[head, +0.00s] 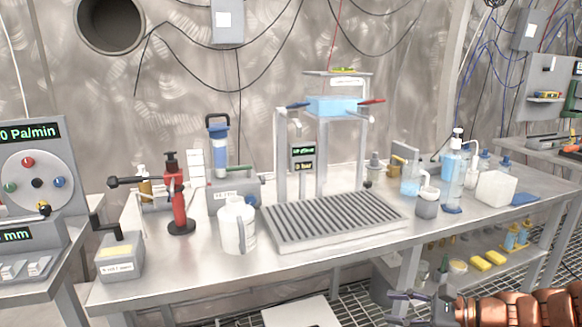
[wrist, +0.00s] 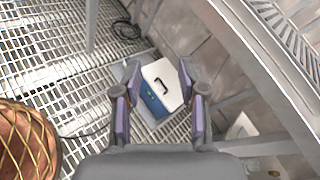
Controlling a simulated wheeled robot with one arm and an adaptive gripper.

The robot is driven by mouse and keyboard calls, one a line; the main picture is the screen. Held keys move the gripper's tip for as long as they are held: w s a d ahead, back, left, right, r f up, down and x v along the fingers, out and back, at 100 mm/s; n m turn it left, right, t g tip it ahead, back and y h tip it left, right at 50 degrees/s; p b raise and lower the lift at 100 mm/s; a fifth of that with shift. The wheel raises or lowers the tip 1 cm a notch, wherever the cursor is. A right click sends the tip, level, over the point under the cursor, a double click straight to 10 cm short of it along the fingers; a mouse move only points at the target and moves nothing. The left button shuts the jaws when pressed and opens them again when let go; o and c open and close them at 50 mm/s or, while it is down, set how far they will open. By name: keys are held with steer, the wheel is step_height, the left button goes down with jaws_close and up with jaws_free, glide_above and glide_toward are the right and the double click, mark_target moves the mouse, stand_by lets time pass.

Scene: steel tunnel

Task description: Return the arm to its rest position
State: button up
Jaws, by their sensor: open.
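My gripper (head: 398,307) is low at the bottom right of the head view, in front of the steel workbench (head: 345,247) and below its top. My copper-coloured arm enters from the right edge. In the wrist view my gripper (wrist: 159,72) points down toward the grated floor (wrist: 62,62). Its two purple-grey fingers are spread apart and nothing is between them. A white box with a blue side and a dark handle (wrist: 165,82) shows beyond the fingertips, on the floor and apart from them.
The bench holds a ribbed tray (head: 330,222), a red hand-pump stand (head: 178,205), a white jug (head: 236,226) and several bottles. A lower shelf with yellow blocks (head: 488,260) is behind my gripper. In the wrist view a grey beam (wrist: 270,70) runs along the right.

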steer(key=s+a+r+n+g+h+p, duration=0.3)
steer(key=s+a+r+n+g+p, duration=0.65)
steer(key=s+a, duration=0.45)
steer(key=s+d+r+n+h+p, duration=0.4)
steer(key=s+r+p, duration=0.1)
steer(key=s+r, duration=0.1)
steer(key=s+d+r+n+h+p, duration=0.3)
steer(key=s+r+n+h+p, duration=0.2)
steer(key=s, duration=0.3)
steer(key=shift+s+d+r+p, duration=0.2)
steer(key=shift+d+r+p, duration=0.2)
steer(key=shift+p, duration=0.4)
